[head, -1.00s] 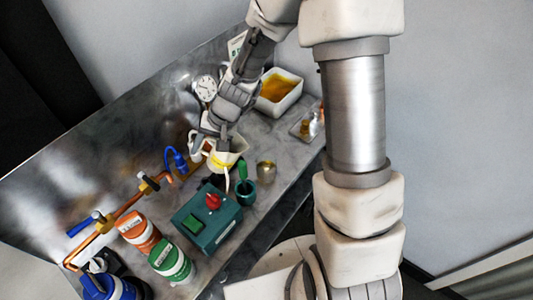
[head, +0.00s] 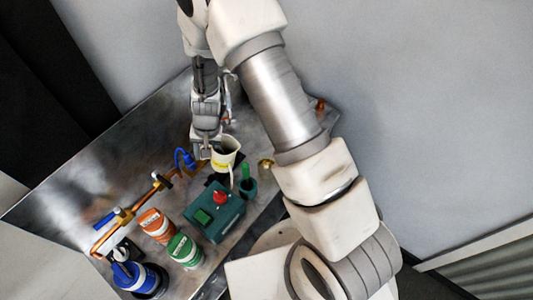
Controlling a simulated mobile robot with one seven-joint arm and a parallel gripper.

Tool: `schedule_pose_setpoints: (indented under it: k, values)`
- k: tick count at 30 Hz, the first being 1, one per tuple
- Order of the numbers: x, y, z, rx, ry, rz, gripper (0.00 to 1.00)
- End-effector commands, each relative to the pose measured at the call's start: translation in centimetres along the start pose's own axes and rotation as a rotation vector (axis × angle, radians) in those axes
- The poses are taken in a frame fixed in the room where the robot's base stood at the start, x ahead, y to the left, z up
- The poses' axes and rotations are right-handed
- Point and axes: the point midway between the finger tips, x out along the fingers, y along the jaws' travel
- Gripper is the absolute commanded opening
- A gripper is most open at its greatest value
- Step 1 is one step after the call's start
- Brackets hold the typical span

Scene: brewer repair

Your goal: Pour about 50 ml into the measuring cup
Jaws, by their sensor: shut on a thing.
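My gripper (head: 206,151) is at the left side of a white jug (head: 228,158) with a yellow band and is shut on it. I cannot make out the liquid level. The fingertips are partly hidden. A small brass-coloured cup (head: 265,163) stands to the right of the jug, partly covered by my arm. I cannot tell for certain which vessel is the measuring cup.
A teal box (head: 222,222) with a red knob stands in front of the jug. An orange can (head: 157,226), a green can (head: 184,250) and copper pipework (head: 140,205) are to the left. The metal bench (head: 95,190) is bare at far left.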

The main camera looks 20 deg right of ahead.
Motion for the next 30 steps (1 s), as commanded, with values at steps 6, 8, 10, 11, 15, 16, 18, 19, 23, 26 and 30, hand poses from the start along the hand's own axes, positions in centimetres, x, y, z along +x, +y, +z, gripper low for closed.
schedule_pose_setpoints:
  k: [6, 8, 10, 11, 15, 16, 18, 19, 23, 26, 30]
  values:
    - [0.3, -0.4, 0.1, -0.003, -0.003, 0.068, 0.00]
    - [0.4, -0.5, 0.1, -0.005, -0.004, 0.087, 0.00]
    - [0.6, -0.5, 0.0, -0.006, -0.001, 0.109, 0.00]
    - [1.0, -0.5, 0.0, -0.004, -0.001, 0.117, 0.00]
    - [1.4, -0.6, 0.0, -0.004, -0.004, 0.150, 0.00]
    - [1.5, -0.6, 0.0, -0.004, -0.004, 0.157, 0.00]
    - [1.6, -0.6, 0.0, -0.003, -0.005, 0.170, 0.00]
    - [1.6, -0.6, 0.0, -0.003, -0.005, 0.174, 0.00]
    - [1.7, -0.7, 0.0, -0.001, -0.005, 0.188, 0.00]
    - [1.7, -0.7, -0.1, 0.000, -0.004, 0.192, 0.00]
    - [1.6, -0.7, -0.1, 0.000, -0.004, 0.193, 0.00]
